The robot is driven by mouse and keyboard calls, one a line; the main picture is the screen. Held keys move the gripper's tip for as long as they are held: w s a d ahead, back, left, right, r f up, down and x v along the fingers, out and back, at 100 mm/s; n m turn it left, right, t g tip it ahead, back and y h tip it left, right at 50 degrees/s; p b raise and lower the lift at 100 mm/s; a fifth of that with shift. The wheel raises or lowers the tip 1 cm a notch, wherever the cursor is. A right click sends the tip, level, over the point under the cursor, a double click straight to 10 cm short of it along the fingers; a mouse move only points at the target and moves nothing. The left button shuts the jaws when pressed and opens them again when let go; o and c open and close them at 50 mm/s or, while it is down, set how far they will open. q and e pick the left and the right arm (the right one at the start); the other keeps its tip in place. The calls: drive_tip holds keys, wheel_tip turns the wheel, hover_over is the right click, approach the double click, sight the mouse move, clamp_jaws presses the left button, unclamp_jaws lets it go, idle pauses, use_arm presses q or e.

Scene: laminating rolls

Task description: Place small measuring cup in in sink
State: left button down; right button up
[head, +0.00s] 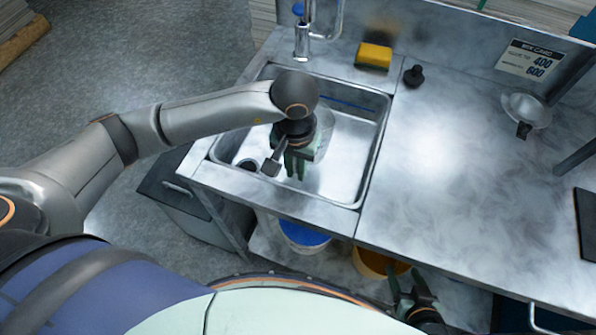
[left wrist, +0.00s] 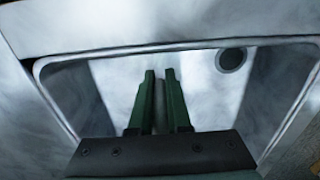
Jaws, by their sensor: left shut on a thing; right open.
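The steel sink (head: 345,165) is set into the left part of the counter. My left gripper (head: 295,172) hangs over the sink, pointing down. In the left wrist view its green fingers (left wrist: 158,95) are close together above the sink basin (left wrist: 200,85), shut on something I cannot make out. A pale, rounded, see-through shape (head: 325,130) shows beside the gripper in the head view; I cannot tell whether it is the small measuring cup. My right gripper (head: 412,290) is open and empty, low in front of the counter.
The faucet (head: 303,40) stands behind the sink. A yellow sponge (head: 374,56) and a black stopper (head: 413,75) lie nearby. A silvery bowl-shaped thing (head: 525,106) is at the back right. The counter (head: 450,185) between is clear. A blue-lidded bucket (head: 302,236) stands below.

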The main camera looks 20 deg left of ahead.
use_arm(q)
drive_tip(key=shift+f, duration=2.2)
drive_tip(key=shift+f, duration=0.2)
drive_tip(key=c, duration=0.9)
unclamp_jaws()
drive_tip(key=shift+o, duration=0.2)
drive_tip(key=shift+r, duration=0.15)
drive_tip(key=shift+r, duration=0.2)
wheel_tip(320, 180, up, 12)
drive_tip(key=shift+f+b, duration=0.1)
drive_tip(key=shift+b, duration=0.2)
